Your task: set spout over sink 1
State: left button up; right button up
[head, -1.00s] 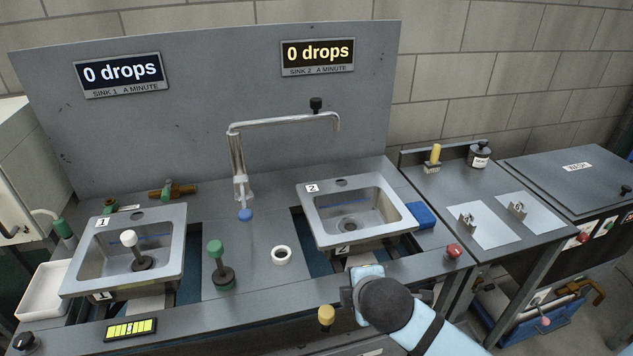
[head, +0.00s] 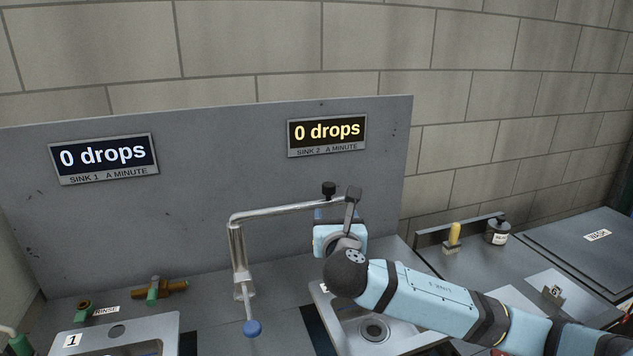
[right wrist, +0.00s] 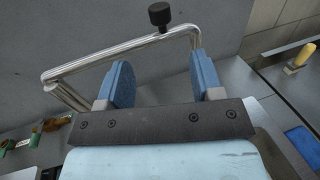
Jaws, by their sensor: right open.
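The spout (head: 285,212) is a chrome tube with a black knob (head: 328,188) on top. Sink 1 (head: 150,330), marked 1, is at lower left, partly cut off. My right gripper (head: 332,213) is at the spout's free end, its fingers mostly hidden by my arm. In the right wrist view my open right gripper (right wrist: 160,78) has two blue fingers apart, with the spout (right wrist: 110,63) beyond them and its downturned end close to the right finger. Contact is unclear. My left gripper is not in view.
Sink 2 (head: 368,330) is partly behind my right arm. A grey back panel (head: 220,160) with two "0 drops" displays stands close behind the spout. A brass valve (head: 160,287) sits behind sink 1. A brush (head: 454,236) and dark bottle (head: 497,233) stand at right.

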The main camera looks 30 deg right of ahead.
aim_at(329, 192)
jog(key=x, duration=1.3)
jog(key=shift+w+d, duration=0.1)
jog(key=shift+w, duration=0.25)
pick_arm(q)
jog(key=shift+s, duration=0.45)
pick_arm(e)
grip_shut()
